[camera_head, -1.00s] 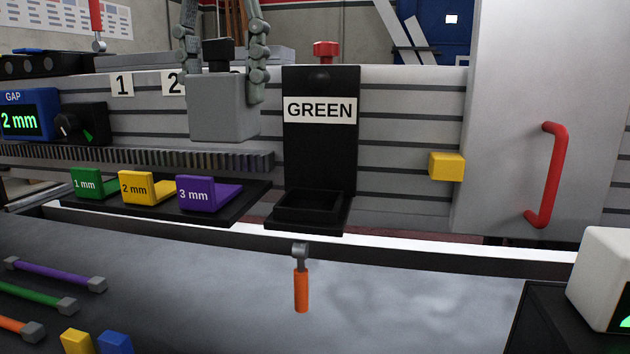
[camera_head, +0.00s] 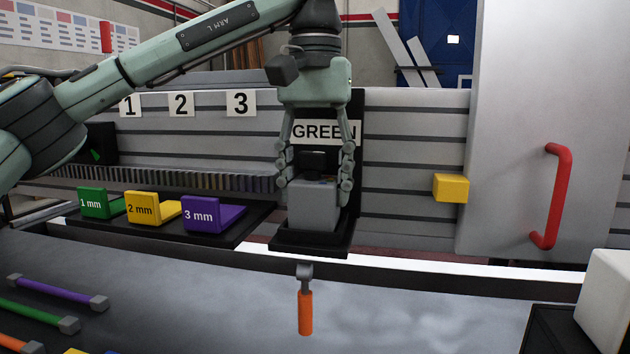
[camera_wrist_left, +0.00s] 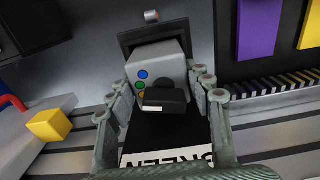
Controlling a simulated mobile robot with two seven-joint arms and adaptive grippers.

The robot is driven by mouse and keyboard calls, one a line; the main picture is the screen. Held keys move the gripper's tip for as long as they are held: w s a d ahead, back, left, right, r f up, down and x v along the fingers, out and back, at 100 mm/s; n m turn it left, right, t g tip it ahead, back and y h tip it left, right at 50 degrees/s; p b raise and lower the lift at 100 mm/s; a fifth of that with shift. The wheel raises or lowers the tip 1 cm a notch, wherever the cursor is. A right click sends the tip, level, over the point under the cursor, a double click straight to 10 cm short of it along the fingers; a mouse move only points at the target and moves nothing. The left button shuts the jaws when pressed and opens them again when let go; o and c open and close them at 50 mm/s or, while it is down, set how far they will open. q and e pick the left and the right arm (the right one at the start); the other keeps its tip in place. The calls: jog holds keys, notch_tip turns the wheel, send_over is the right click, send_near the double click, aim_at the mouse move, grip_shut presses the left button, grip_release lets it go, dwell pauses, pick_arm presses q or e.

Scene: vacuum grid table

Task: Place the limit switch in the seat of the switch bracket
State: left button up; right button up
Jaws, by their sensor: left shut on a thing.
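The limit switch (camera_head: 313,204) is a grey block with a black top part; in the wrist view its top (camera_wrist_left: 160,62) carries several coloured dots. My left gripper (camera_head: 318,185) points down, with its fingers (camera_wrist_left: 160,90) shut on two opposite sides of it. The switch bracket (camera_head: 355,175) is a black upright plate labelled GREEN, with a shallow black seat (camera_head: 312,243) at its foot. The switch is upright at the seat, in front of the plate. Its lower edge meets the seat rim in the picture; I cannot tell whether it rests on the seat floor. My right gripper is not in view.
Green, yellow and purple gauge pieces (camera_head: 202,213) stand on a black tray to the left. A yellow block (camera_head: 451,188) and red handle (camera_head: 553,197) are on the right.

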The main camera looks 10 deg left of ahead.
pick_arm(q)
jog(key=o, duration=1.4)
jog(key=shift+c, duration=0.2)
notch_tip(320, 180, up, 12)
jog(key=shift+r, duration=0.1)
